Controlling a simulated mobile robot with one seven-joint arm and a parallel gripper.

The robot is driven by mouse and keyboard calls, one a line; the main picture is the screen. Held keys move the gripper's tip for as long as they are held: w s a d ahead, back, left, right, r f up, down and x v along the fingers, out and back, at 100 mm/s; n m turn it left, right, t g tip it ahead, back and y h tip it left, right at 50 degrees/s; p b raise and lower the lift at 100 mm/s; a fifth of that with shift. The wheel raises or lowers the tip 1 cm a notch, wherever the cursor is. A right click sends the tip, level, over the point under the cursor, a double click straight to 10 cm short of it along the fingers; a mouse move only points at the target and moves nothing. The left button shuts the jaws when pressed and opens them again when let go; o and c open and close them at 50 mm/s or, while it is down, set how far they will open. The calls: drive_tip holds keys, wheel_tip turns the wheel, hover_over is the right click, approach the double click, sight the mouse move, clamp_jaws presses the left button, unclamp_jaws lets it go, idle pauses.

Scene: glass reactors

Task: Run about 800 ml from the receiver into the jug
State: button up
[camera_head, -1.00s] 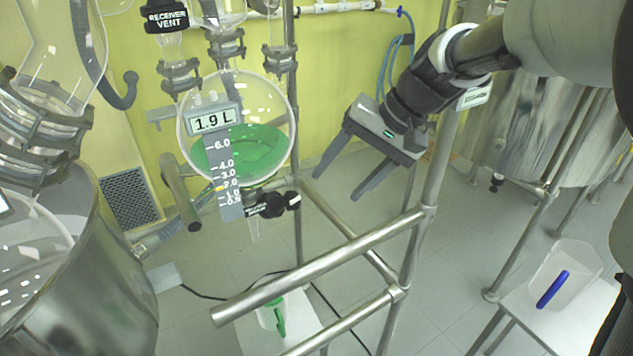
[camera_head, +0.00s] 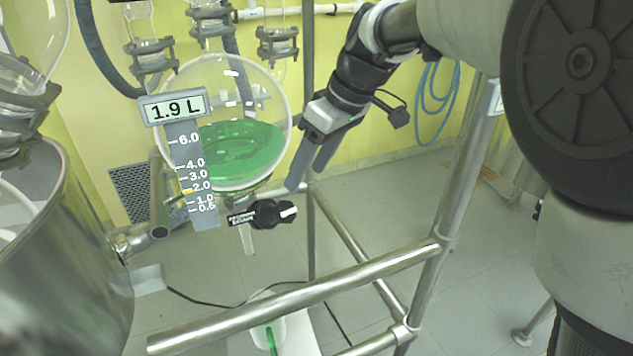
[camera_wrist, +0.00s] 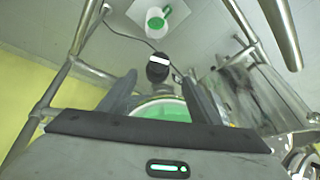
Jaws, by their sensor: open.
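The receiver is a round glass flask (camera_head: 275,98) holding green liquid; its level display (camera_head: 176,107) reads 1.9 L. Below it is a drain valve with a black knob (camera_head: 272,213) bearing a white mark, and a glass outlet pointing down. My gripper (camera_head: 308,172) is open and empty, just right of the flask and above the knob. In the wrist view, the knob (camera_wrist: 158,70) lies ahead, in line with the gap between my fingers (camera_wrist: 158,88); contact is not visible.
A steel frame rail (camera_head: 300,300) crosses in front of the jug, joined to an upright post (camera_head: 455,190) at right. A steel vessel (camera_head: 70,270) stands at left. A black cable (camera_head: 205,298) lies on the floor. A blue hose (camera_head: 430,105) hangs on the wall.

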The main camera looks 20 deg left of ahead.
sight(288, 209)
drive_tip(key=b+x, duration=0.1)
drive_tip(key=x, duration=1.1)
drive_tip(key=shift+w, duration=0.1)
drive_tip(key=c, duration=1.1)
